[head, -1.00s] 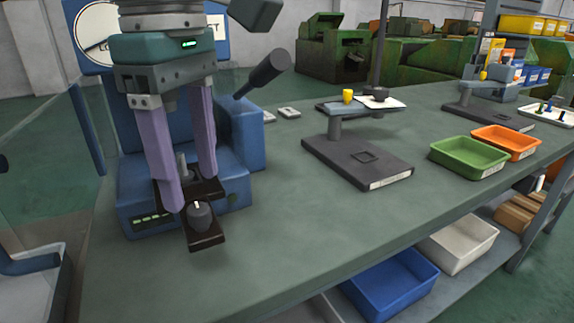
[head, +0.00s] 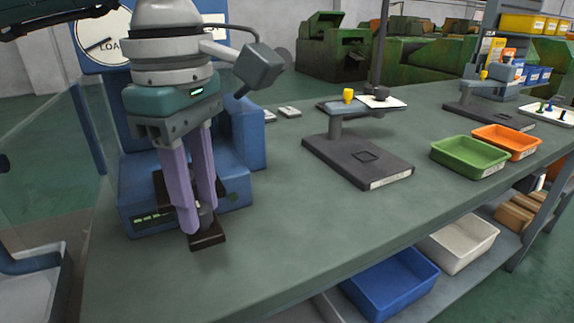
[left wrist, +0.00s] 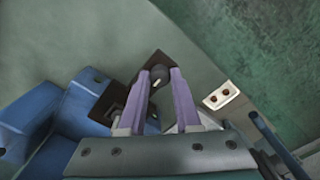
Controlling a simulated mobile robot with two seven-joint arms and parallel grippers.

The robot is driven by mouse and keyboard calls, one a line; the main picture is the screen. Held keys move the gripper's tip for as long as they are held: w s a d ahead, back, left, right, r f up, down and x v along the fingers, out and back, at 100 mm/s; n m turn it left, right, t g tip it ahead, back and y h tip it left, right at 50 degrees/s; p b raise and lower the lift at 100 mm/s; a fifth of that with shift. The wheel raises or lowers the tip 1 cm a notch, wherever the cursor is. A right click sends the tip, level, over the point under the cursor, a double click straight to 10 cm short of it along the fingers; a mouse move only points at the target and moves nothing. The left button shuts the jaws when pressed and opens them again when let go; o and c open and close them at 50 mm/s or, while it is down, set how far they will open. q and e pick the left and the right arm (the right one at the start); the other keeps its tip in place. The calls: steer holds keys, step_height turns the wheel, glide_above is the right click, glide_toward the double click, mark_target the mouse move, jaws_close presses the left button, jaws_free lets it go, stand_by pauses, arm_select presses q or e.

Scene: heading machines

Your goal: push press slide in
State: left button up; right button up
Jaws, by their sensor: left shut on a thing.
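The press (head: 135,205) is a blue machine on the left of the bench. Its dark slide (head: 208,239) sticks out of the front toward the bench's near side, and it also shows in the left wrist view (left wrist: 147,61). A dark round knob stands on the slide's outer end; the left wrist view shows this knob (left wrist: 159,73) between the fingertips. My left gripper (head: 199,219), with purple fingers, points down over the slide and is shut on the knob. The fingers hide part of the knob and slide in the head view. My right gripper is not in view.
A dark stand (head: 360,160) is on the bench to the right. Beyond it are a green tray (head: 470,170) and an orange tray (head: 507,155). Blue (head: 390,306) and white (head: 458,265) bins sit on the lower shelf. The bench middle is clear.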

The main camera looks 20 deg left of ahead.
arm_select(q)
jaws_close()
stand_by(0.8)
steer(key=shift+w+a, duration=0.15)
steer(key=w+a+b, duration=0.1)
steer(key=w+a, duration=0.1)
steer(key=a, duration=0.1)
steer(key=shift+w+b, duration=0.3)
steer(key=shift+b, duration=0.05)
steer(key=shift+w+a+r, duration=0.1)
steer(key=shift+w+a, duration=0.05)
steer(key=shift+a, duration=0.05)
steer(key=shift+s+d, duration=0.2)
steer(key=shift+d, duration=0.05)
steer(key=o, duration=0.8)
jaws_free()
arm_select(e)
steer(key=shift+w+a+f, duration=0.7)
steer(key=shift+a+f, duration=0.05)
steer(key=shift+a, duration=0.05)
